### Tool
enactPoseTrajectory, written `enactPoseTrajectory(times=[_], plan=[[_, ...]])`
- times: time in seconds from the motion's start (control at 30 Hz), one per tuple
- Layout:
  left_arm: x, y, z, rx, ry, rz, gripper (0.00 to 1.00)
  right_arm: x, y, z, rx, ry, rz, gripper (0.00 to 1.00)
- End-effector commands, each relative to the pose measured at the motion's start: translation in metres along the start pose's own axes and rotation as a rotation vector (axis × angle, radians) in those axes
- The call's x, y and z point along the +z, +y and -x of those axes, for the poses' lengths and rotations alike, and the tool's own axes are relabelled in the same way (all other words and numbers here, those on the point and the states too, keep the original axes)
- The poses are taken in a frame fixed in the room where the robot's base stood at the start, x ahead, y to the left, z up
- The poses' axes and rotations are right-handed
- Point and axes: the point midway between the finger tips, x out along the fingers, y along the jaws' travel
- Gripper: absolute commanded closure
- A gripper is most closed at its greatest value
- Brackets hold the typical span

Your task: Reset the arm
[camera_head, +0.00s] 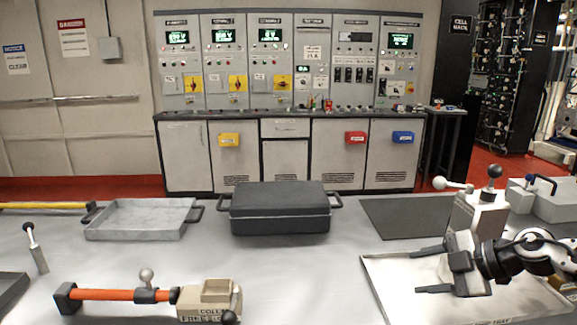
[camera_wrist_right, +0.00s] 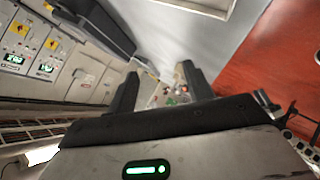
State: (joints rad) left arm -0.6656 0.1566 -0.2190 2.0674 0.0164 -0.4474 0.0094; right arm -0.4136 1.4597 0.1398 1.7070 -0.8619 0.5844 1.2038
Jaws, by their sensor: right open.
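My right gripper (camera_head: 416,271) is at the right of the head view, above a light tray (camera_head: 385,290) on the table. Its two dark fingers are spread and point left, with nothing between them. In the right wrist view the fingers (camera_wrist_right: 158,78) also stand apart and empty. My left arm and gripper do not show in the head view.
A closed black case (camera_head: 280,210) stands mid-table, with a grey metal tray (camera_head: 140,218) to its left. An orange-handled tool with a beige block (camera_head: 207,298) lies in front. A grey post with ball-ended levers (camera_head: 478,215) stands behind my right gripper. Control cabinets (camera_head: 290,125) line the back.

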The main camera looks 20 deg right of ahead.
Motion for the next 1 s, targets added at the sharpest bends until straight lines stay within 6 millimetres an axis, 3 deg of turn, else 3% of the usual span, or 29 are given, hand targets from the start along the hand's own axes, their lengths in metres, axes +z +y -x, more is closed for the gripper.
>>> enactPoseTrajectory(times=[0.1,0.23,0.37,0.5,0.7,1.0], plan=[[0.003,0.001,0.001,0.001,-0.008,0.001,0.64,-0.016,-0.018,-0.027,0.321,0.066,-0.141,0.48],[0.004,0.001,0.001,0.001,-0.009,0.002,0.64,-0.013,-0.044,-0.036,0.598,-0.041,-0.358,0.48],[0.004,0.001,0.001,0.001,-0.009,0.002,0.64,-0.007,-0.098,-0.040,0.709,-0.266,-0.626,0.48],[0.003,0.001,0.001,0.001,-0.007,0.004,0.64,-0.016,-0.164,-0.044,0.638,-0.491,-0.855,0.48],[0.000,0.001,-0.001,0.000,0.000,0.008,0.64,-0.048,-0.232,-0.048,0.434,-0.666,-1.039,0.48],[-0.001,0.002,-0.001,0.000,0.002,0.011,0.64,-0.105,-0.292,-0.045,0.131,-0.760,-1.171,0.48]])
